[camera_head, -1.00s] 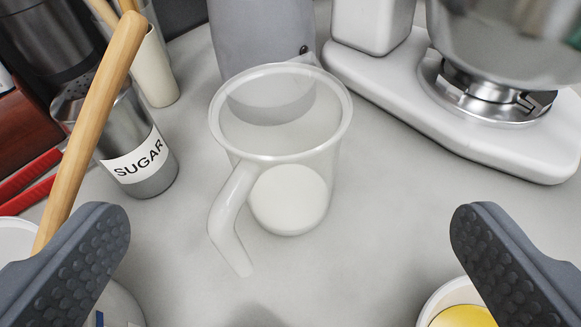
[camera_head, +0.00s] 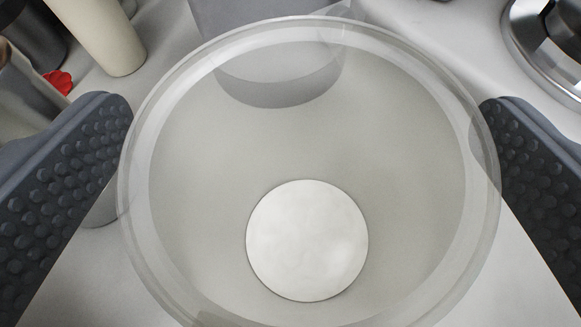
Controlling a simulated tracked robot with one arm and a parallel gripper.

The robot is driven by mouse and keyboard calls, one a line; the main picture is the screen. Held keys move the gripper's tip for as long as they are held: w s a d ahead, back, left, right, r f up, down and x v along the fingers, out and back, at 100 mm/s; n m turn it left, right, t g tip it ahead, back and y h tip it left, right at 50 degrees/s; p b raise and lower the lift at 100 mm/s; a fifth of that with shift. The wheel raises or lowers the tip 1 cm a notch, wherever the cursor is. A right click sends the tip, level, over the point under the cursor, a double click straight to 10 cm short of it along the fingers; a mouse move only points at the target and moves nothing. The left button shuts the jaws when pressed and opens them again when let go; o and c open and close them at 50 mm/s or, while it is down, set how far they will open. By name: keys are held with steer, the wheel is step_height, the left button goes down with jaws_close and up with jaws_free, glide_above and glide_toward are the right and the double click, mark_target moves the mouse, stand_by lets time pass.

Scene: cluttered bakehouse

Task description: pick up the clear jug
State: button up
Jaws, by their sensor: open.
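The clear jug (camera_head: 480,185) fills the middle of the view, seen from above into its wide round mouth. It stands upright, and a pale round disc shows at its bottom. My gripper (camera_head: 305,125) is open, with one dark studded finger on the left of the jug and one on the right. The fingertips are at or very near the rim on both sides; I cannot tell if they touch it. The jug's handle is not clearly visible, with only a faint trace at the bottom edge.
A grey cylindrical object (camera_head: 225,18) stands just behind the jug. A cream cylinder (camera_head: 103,35) and metal containers (camera_head: 20,95) stand at the upper left. The mixer's metal bowl base (camera_head: 545,45) is at the upper right. Bare pale counter (camera_head: 425,40) lies between jug and mixer.

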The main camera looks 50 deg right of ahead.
steer(key=shift+w+d+f, duration=0.15)
steer(key=shift+w+d, duration=0.05)
steer(key=shift+d, duration=0.05)
steer(key=c, duration=1.3)
